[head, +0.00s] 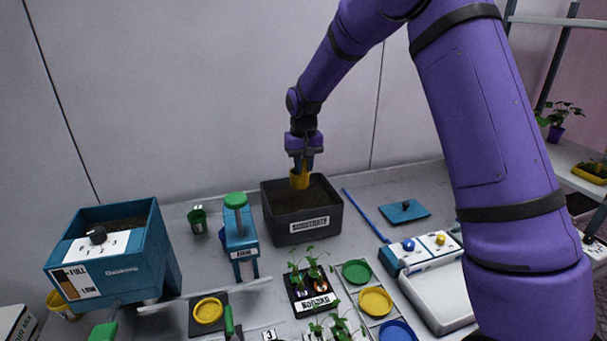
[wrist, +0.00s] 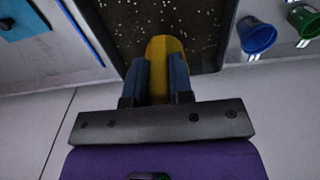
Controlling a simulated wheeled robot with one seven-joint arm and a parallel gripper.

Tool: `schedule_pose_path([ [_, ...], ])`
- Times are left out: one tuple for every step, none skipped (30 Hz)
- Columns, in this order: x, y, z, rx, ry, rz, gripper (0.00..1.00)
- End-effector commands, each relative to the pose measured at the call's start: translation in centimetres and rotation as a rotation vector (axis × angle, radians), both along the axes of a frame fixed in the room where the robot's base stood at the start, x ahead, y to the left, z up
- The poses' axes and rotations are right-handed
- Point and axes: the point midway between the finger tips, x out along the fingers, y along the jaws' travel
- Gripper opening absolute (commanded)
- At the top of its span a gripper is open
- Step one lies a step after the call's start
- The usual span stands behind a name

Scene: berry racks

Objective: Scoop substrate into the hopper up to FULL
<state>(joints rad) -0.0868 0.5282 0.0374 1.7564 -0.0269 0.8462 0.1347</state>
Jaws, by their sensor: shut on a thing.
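My gripper (head: 303,163) is shut on a yellow scoop (head: 299,180) and holds it pointing down at the dark substrate bin (head: 306,228), which is labelled SUBSTRATE. In the wrist view the scoop (wrist: 165,52) sits between my blue fingers, in front of dark speckled substrate (wrist: 130,22). I cannot tell whether the scoop touches the substrate or holds any. The blue hopper (head: 163,246) stands at the left, with dark substrate (head: 112,224) visible inside its top. A gauge (head: 74,283) on its front is marked FULL and LOW; the level there is hard to read.
A blue dispenser with a green top (head: 239,236) and a green cup (head: 197,220) stand between hopper and bin. A seedling tray (head: 314,303), coloured dishes (head: 375,301) and a blue-and-white device (head: 420,251) lie in front and right. A blue rod (head: 363,216) lies right of the bin.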

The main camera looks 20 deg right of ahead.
Motion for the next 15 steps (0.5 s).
schedule_pose_path([
  [0.0,0.0,0.6,0.0,-0.002,0.0,0.0],
  [0.0,0.0,0.9,0.0,-0.002,0.0,0.0],
  [0.0,0.0,1.3,0.0,-0.002,0.0,0.0],
  [0.0,0.0,1.6,0.0,-0.002,0.0,0.0],
  [0.0,0.0,1.9,0.0,-0.002,0.0,0.0],
  [0.0,0.0,2.3,0.0,-0.001,0.0,0.0],
  [0.0,0.0,2.6,0.0,-0.002,0.0,0.0],
  [0.0,0.0,3.0,0.0,-0.002,0.0,0.0],
  [0.1,0.0,3.4,0.0,-0.003,0.0,0.0],
  [0.0,0.0,3.7,0.0,-0.003,0.0,0.0],
  [0.0,0.0,4.0,0.0,-0.002,0.0,0.0],
  [0.0,0.0,4.3,0.0,-0.002,0.0,0.0],
  [0.0,0.0,4.6,0.0,-0.002,0.0,0.0],
  [0.0,0.0,4.7,0.0,-0.001,0.0,0.0],
  [0.0,0.0,5.0,0.0,-0.001,0.0,0.0],
])
